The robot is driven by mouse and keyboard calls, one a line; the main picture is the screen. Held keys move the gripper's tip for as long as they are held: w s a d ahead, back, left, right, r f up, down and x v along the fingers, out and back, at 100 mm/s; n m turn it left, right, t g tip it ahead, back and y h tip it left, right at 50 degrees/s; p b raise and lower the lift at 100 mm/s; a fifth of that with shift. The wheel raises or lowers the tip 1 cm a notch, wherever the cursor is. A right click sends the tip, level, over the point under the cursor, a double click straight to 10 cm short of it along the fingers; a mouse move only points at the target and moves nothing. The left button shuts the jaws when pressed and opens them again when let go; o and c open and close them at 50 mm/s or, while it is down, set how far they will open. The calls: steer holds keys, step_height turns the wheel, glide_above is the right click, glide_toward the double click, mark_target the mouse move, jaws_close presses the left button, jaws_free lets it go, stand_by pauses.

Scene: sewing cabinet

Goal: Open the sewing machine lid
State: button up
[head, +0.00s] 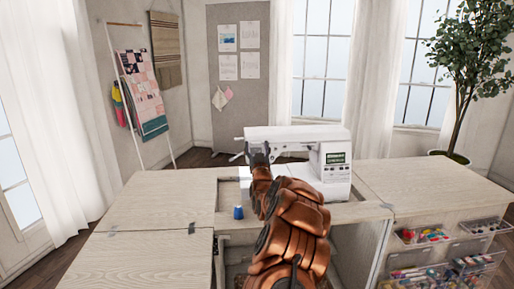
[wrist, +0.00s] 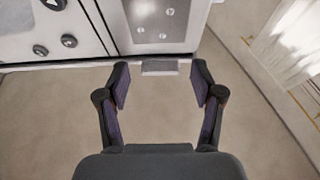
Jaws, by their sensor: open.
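The white sewing machine (head: 335,165) stands upright in the opening of the wooden cabinet. My gripper (head: 257,152) is at its left end, and my arm hides part of the machine's front. In the wrist view the white machine body (wrist: 50,20) fills the upper left, beside a grey metal panel with screws (wrist: 160,22). A small grey tab (wrist: 160,67) sticks out at the panel's lower edge. My gripper (wrist: 161,82) is open and empty, with the tab centred just ahead of its fingertips. I cannot tell which part is the lid.
A blue thread spool (head: 238,212) stands left of my arm. Wooden cabinet tops (head: 160,200) lie on both sides, the left one clear. Clear bins of sewing supplies (head: 420,236) hang at the lower right. A potted plant (head: 470,70) stands behind on the right.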

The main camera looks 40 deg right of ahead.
jaws_close()
stand_by(0.7)
